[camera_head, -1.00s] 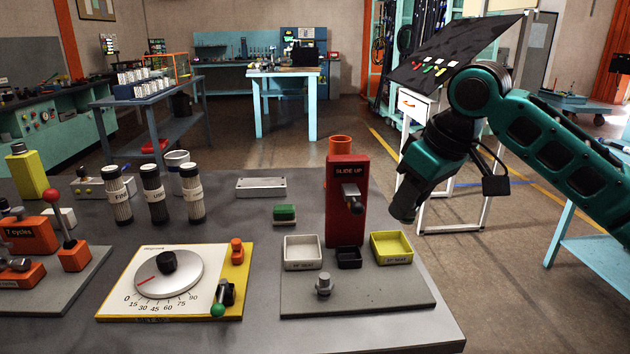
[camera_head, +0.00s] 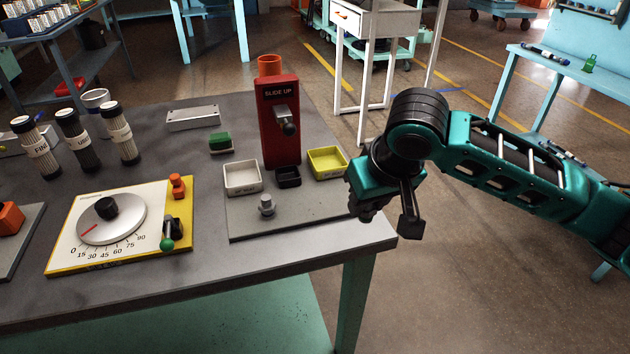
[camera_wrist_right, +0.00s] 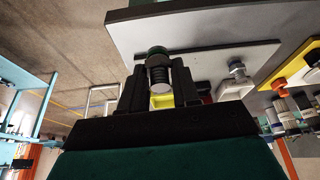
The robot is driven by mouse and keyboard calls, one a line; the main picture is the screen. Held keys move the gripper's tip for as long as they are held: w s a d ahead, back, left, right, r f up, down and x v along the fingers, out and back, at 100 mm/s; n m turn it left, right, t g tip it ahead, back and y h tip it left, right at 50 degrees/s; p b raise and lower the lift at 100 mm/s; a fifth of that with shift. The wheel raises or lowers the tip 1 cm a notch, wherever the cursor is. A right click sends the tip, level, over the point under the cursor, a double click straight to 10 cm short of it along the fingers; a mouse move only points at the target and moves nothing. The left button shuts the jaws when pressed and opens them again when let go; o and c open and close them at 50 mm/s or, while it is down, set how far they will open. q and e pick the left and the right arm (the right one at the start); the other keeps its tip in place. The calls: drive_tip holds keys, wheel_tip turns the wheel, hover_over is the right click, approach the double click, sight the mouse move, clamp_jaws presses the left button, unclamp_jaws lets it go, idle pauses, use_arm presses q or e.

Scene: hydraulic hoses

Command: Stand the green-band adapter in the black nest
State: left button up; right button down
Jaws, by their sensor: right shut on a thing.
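The green-band adapter (camera_wrist_right: 158,72) is a ribbed metal piece with a green ring at one end. It sits between the fingers of my right gripper (camera_wrist_right: 160,84) in the right wrist view. In the head view my right gripper (camera_head: 366,208) is beside the right edge of the grey board, to the right of the nests; the adapter is hidden there. The black nest (camera_head: 289,178) is a small, apparently empty tray at the foot of the red post, between the white and yellow trays. My left gripper is not in view.
The red "SLIDE UP" post (camera_head: 279,135) with its protruding knob stands behind the black nest. The white tray (camera_head: 241,191) and yellow tray (camera_head: 327,174) flank it. A metal fitting (camera_head: 267,205) stands in front on the grey board (camera_head: 300,222). The dial panel (camera_head: 85,250) lies left.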

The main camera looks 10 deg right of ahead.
use_arm(q)
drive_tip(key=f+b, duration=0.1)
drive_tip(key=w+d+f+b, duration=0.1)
drive_tip(key=b, duration=0.1)
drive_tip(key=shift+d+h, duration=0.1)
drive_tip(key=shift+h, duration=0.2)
use_arm(e)
drive_tip(key=w+a+r+n+g+y, duration=0.1)
drive_tip(key=w+a+r+n+y, duration=0.2)
drive_tip(key=w+r+n, duration=0.5)
wheel_tip(320, 180, up, 6)
drive_tip(key=w, duration=0.3)
drive_tip(key=shift+a+r, duration=0.15)
drive_tip(key=shift+r, duration=0.05)
drive_tip(key=shift+g, duration=0.3)
wheel_tip(320, 180, down, 19)
drive_tip(key=shift+s+r+b, duration=0.1)
drive_tip(key=shift+b, duration=1.05)
drive_tip(key=shift+f, duration=0.3)
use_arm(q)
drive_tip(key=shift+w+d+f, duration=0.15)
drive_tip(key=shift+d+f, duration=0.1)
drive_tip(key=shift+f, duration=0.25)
use_arm(e)
drive_tip(key=shift+f, duration=0.15)
